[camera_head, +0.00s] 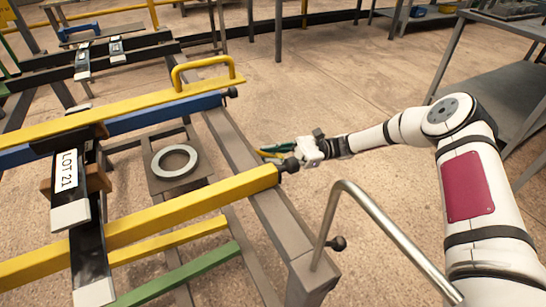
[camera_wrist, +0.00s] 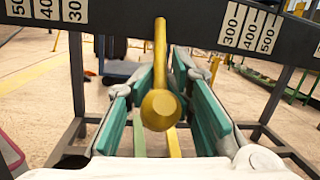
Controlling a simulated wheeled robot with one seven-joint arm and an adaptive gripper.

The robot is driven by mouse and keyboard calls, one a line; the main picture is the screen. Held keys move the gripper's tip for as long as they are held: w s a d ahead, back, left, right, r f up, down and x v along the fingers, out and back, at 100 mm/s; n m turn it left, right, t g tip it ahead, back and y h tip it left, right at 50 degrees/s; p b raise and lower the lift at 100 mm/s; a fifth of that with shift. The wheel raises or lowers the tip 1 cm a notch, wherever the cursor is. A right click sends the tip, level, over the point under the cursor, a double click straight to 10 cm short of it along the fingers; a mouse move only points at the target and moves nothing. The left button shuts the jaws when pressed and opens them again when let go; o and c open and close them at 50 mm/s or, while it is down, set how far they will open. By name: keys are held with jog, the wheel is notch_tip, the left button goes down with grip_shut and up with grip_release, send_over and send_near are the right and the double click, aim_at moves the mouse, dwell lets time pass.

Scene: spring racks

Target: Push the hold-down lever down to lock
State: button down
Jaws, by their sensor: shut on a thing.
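The hold-down lever (camera_wrist: 160,108) is a yellow rod with a round ball end, seen in the wrist view. Its ball points toward the camera and its far end reaches up to a dark crossbar. My gripper (camera_wrist: 166,78) has its teal finger pads on both sides of the rod and is shut on it. In the head view my gripper (camera_head: 264,152) is beside the right side of the rack, with a bit of yellow showing at its fingers. The lever's far end and pivot are not clear in either view.
The dark crossbar (camera_wrist: 215,22) carries white number scales. A grey rack frame (camera_head: 265,195) with yellow beams (camera_head: 190,206) and dark knobs stands at left and front. A bent metal rail (camera_head: 375,225) rises near my arm. A grey bench (camera_head: 500,85) stands at right. Open floor lies beyond.

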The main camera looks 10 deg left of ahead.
jog(key=shift+w+d+f, duration=0.1)
jog(key=shift+d+f, duration=0.15)
jog(key=shift+f, duration=0.15)
jog(key=c, duration=1.7)
grip_release()
jog(key=shift+a+r, duration=0.1)
jog(key=v, duration=1.2)
